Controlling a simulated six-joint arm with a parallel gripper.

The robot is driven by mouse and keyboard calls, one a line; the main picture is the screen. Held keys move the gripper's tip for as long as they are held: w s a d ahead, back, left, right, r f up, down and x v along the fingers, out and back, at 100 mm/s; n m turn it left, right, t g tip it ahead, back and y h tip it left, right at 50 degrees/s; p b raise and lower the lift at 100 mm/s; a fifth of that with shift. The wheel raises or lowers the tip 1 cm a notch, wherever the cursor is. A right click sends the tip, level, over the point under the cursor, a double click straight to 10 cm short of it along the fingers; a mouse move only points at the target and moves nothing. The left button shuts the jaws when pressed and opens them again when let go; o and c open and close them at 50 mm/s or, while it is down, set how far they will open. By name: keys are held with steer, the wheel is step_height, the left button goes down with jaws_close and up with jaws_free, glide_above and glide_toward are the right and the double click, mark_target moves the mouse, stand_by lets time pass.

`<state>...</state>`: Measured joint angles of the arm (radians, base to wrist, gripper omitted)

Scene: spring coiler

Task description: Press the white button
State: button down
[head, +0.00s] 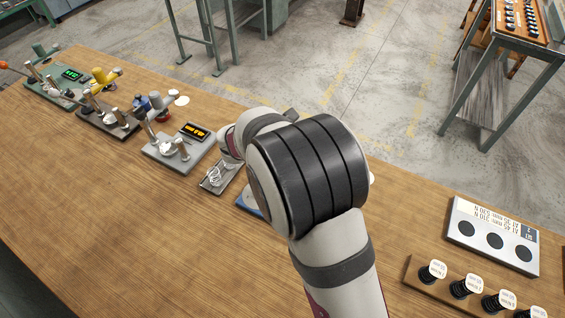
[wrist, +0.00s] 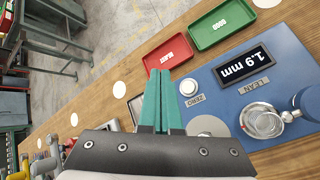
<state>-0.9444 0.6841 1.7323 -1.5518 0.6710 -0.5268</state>
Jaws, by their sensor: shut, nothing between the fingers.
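The white button (wrist: 188,87) is a small round cap on the blue gauge plate (wrist: 215,85), beside a label that appears to read ZERO, in the wrist view. My gripper (wrist: 160,73) has its two teal fingers together and empty. In that picture the fingertips are just left of the button; I cannot tell whether they touch the plate. In the head view my arm covers the button and most of the gauge, with only a blue edge (head: 248,204) showing. The fingers are hidden there too.
In the head view, several fixtures (head: 180,146) stand left, and a spring rack (head: 465,288) stands right.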

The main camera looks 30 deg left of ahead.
steer(key=shift+f, duration=4.4)
steer(key=shift+f, duration=0.4)
steer(key=shift+f, duration=0.35)
steer(key=shift+r, duration=0.8)
